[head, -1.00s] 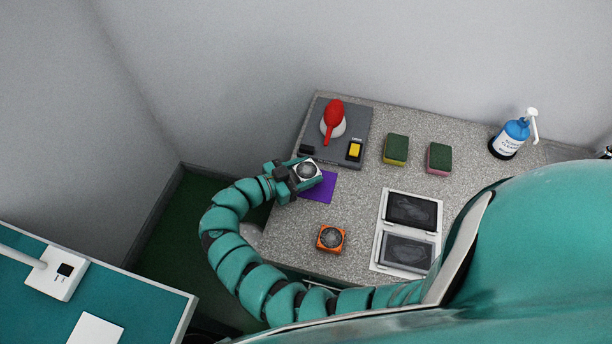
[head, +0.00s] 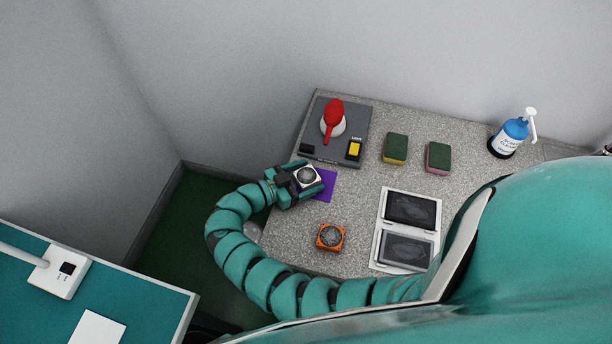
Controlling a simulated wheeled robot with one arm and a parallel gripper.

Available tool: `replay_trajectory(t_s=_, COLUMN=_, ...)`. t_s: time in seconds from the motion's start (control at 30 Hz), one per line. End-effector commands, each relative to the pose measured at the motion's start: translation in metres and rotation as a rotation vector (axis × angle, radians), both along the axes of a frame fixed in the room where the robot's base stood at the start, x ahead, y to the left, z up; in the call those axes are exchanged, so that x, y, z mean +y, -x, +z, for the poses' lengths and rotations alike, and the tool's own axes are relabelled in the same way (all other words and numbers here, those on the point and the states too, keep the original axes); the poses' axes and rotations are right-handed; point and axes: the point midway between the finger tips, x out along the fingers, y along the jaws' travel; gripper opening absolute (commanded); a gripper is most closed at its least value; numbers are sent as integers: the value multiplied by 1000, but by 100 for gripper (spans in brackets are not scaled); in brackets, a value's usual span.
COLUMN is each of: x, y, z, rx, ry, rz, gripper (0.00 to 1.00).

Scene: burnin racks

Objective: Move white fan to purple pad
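The white fan (head: 307,177) is between the fingers of my gripper (head: 303,179), over the left part of the purple pad (head: 326,186). The purple pad lies flat on the speckled grey counter, and its right part shows beside the fan. The gripper's fingers lie along the fan's sides and look closed on it. I cannot tell whether the fan touches the pad or is held just above it.
An orange fan (head: 330,237) lies on the counter below the pad. A grey box (head: 319,153) with a red-handled item (head: 333,117) and yellow switch stands behind. Two sponges (head: 396,148), a white double-panel tray (head: 380,252) and a blue pump bottle (head: 511,136) are to the right.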

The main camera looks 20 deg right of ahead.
Motion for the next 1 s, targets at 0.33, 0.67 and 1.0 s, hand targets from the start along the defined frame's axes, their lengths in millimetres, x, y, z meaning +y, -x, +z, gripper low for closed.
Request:
replay_trajectory(t_s=0.33, x=9, y=1, z=3, rx=0, ry=-2, rz=4, gripper=76)
replay_trajectory(t_s=0.67, x=58, y=10, z=7, rx=-4, ry=1, rz=3, gripper=76)
replay_trajectory(t_s=1.0, x=73, y=14, z=15, rx=-1, ry=-1, rz=1, gripper=76)
